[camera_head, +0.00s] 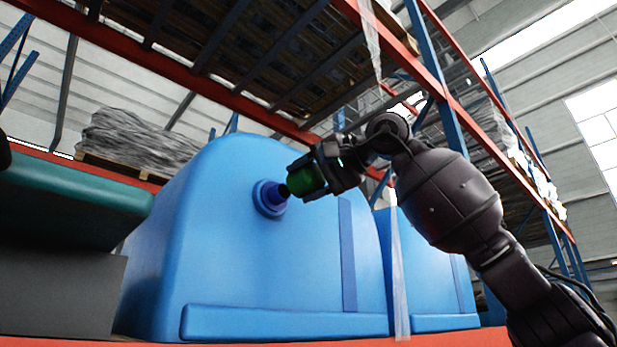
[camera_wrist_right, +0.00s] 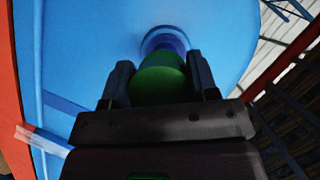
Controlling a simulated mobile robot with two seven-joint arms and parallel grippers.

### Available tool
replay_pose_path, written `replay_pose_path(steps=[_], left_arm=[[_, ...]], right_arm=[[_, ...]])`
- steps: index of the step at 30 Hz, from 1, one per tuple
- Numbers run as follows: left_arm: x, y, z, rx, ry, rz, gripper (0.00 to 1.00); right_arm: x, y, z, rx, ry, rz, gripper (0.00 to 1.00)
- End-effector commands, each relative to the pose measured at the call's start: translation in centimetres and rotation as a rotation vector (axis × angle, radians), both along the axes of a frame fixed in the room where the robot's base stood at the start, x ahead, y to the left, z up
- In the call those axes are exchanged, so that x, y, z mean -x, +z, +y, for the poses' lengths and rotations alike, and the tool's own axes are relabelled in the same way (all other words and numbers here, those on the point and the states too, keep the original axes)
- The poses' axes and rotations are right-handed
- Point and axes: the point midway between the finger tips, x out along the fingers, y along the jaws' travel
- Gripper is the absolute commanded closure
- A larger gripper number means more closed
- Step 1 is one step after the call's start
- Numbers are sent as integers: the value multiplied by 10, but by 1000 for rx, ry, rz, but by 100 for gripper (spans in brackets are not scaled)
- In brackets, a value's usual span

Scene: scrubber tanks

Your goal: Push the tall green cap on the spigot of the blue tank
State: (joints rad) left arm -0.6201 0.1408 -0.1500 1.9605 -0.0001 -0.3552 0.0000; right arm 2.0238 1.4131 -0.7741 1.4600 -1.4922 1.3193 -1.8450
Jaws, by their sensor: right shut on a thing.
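The blue tank (camera_head: 245,240) stands on an orange shelf, and its spigot (camera_head: 270,197) sticks out of the front wall, dark blue with a round flange. My right gripper (camera_head: 303,180) is shut on the green cap (camera_head: 305,182), which it holds at the outer end of the spigot. In the right wrist view the cap (camera_wrist_right: 160,80) sits between the two fingers, in line with the spigot (camera_wrist_right: 165,42) behind it. The cap hides the spigot's tip there, so I cannot tell whether it is seated or only touching. My left gripper is not in view.
A second blue tank (camera_head: 430,275) stands to the right, past a pale strap (camera_head: 399,275). An orange beam (camera_head: 180,65) and pallets (camera_head: 270,60) hang overhead. An orange shelf edge (camera_head: 60,341) runs below.

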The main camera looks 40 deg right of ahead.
Motion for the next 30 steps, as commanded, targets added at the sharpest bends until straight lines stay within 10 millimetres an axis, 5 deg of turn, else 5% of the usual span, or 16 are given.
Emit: replay_pose_path(steps=[15, 30], left_arm=[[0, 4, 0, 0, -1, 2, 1], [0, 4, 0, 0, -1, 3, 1]], right_arm=[[-32, 0, 2, 0, -1, 1, 70], [-38, 0, 3, 0, 0, 0, 70]])
